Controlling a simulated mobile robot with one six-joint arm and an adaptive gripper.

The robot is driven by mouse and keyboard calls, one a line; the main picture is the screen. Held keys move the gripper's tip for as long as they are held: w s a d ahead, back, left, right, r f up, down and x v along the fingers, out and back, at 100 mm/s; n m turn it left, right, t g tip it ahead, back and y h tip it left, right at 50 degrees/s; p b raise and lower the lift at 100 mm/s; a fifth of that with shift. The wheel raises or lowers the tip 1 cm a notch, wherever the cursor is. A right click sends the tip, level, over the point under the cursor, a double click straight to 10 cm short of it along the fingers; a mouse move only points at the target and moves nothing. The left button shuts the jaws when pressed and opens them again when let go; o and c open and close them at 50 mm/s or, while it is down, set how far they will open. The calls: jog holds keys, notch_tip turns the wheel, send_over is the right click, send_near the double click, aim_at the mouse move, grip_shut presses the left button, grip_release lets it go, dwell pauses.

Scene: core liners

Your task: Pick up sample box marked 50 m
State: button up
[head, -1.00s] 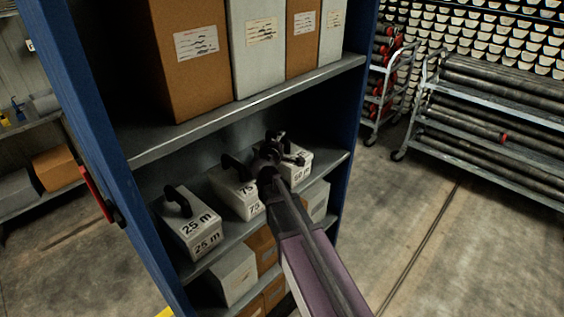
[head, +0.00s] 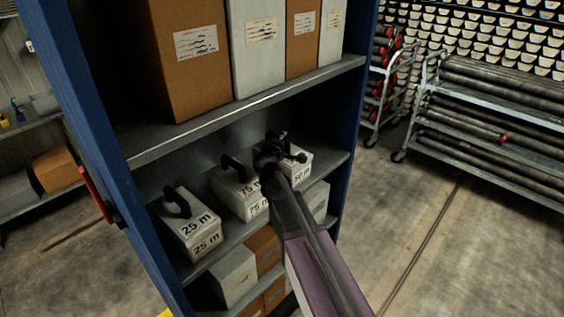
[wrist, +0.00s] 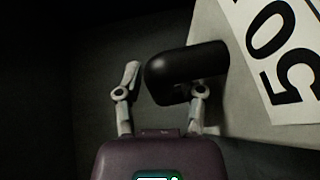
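The white sample box marked 50 m (head: 299,172) stands on the middle shelf at its right end, partly hidden by my gripper (head: 280,150). In the wrist view its label (wrist: 283,60) shows at the upper right, and its black handle (wrist: 190,72) is in the middle. My gripper (wrist: 162,98) is open. One finger is left of the handle's end; the other reaches up at the handle's lower edge and is partly hidden by it. I cannot tell whether either finger touches it.
Boxes marked 75 m (head: 240,190) and 25 m (head: 190,225) stand to the left on the same shelf (head: 232,240). The upper shelf (head: 230,108) with tall boxes is above. A blue upright (head: 350,110) bounds the right side.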

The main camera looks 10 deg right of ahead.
grip_shut()
jog(key=shift+r, duration=0.15)
notch_tip(320, 180, up, 10)
jog(key=p, duration=1)
dwell(0.8)
